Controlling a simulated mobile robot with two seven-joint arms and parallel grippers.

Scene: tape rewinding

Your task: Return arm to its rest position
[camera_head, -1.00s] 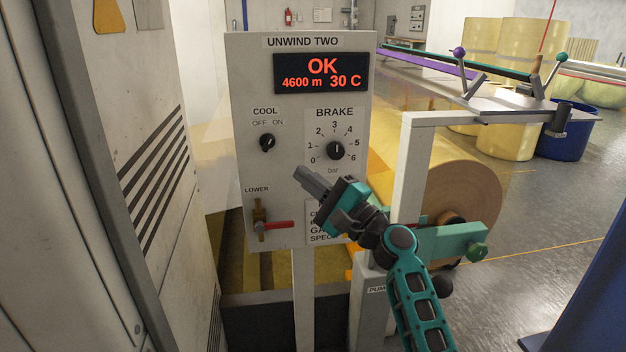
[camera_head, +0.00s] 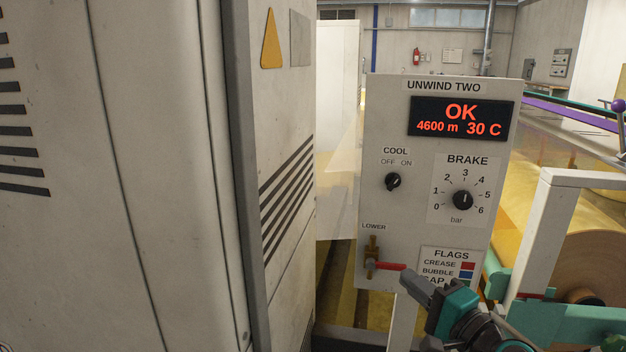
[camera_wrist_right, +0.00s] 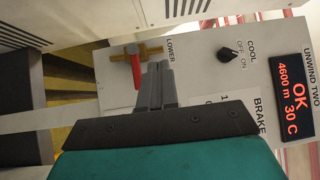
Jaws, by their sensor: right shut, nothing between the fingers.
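My right gripper (camera_head: 418,290) is at the lower right of the head view, in front of the bottom part of the UNWIND TWO panel (camera_head: 380,118). Its fingers are shut together and empty, pointing up and left. In the right wrist view the closed fingers (camera_wrist_right: 156,84) appear in front of the panel, close to the red lever (camera_wrist_right: 136,70) in the picture. Whether they touch it cannot be told. In the head view the red-handled LOWER lever (camera_head: 388,266) points right. My left gripper is not in view.
A large grey cabinet (camera_head: 170,170) fills the left side. The panel carries a COOL knob (camera_head: 393,181), a BRAKE dial (camera_head: 463,200) and a display (camera_head: 462,118) reading OK, 4600 m, 30 C. A brown roll (camera_head: 590,262) and a white post (camera_head: 535,225) stand at the right.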

